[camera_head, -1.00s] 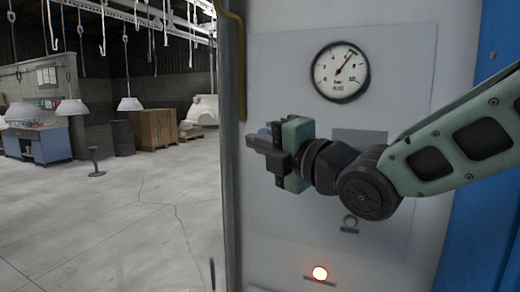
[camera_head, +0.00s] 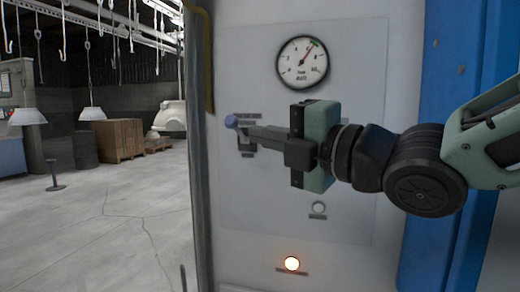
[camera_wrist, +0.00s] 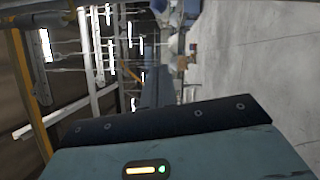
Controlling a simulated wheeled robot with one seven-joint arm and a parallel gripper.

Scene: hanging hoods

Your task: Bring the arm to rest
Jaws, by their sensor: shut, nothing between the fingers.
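My gripper (camera_head: 257,136) shows in the head view in front of the grey cabinet panel, pointing left. Its fingers are together and hold nothing. A blue round knob (camera_head: 231,121) on the panel shows just beyond the fingertips; I cannot tell the exact gap in depth. My arm reaches in from the right edge, bent at the dark wrist joint. In the wrist view only the teal gripper housing shows along the bottom, and the fingers are not visible.
The cabinet panel (camera_head: 352,55) carries a round gauge (camera_head: 302,62), a pale button (camera_head: 319,208) and a lit orange lamp (camera_head: 292,264). Open concrete floor (camera_head: 100,225) lies to the left, with a short post (camera_head: 55,178), crates (camera_head: 118,139), hanging hooks and lamp hoods beyond.

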